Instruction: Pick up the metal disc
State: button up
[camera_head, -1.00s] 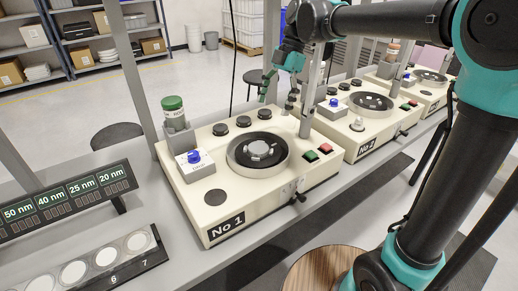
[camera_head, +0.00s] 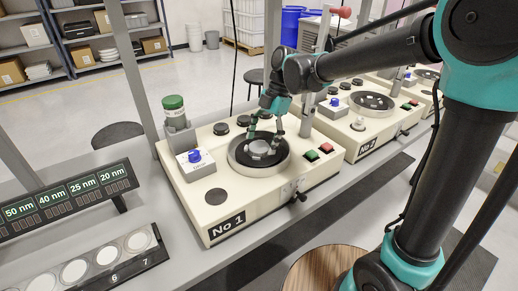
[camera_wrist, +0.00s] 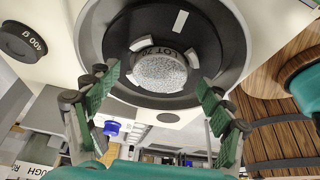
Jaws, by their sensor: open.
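The metal disc (camera_wrist: 160,73) is round and grey with a speckled face, partly printed "LOT 20". It sits in the middle of the black round plate (camera_wrist: 118,40) of the machine marked No 1. In the head view the disc (camera_head: 262,149) is partly hidden by my fingers. My gripper (camera_head: 265,141) points down over the plate, with one green finger on each side of the disc. In the wrist view my gripper (camera_wrist: 157,82) is open and its fingers are apart from the disc. Pale blocks sit against the disc's edge.
The plate lies inside a raised metal rim (camera_head: 232,160). A green-capped bottle (camera_head: 174,112) and a blue knob (camera_head: 195,156) stand left of it. Green and red buttons (camera_head: 326,147) are to its right. A metal post (camera_head: 306,115) stands behind. Machine No 2 (camera_head: 385,125) is farther right.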

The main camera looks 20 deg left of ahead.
jog(key=shift+c, duration=0.4)
jog(key=c, duration=1.1)
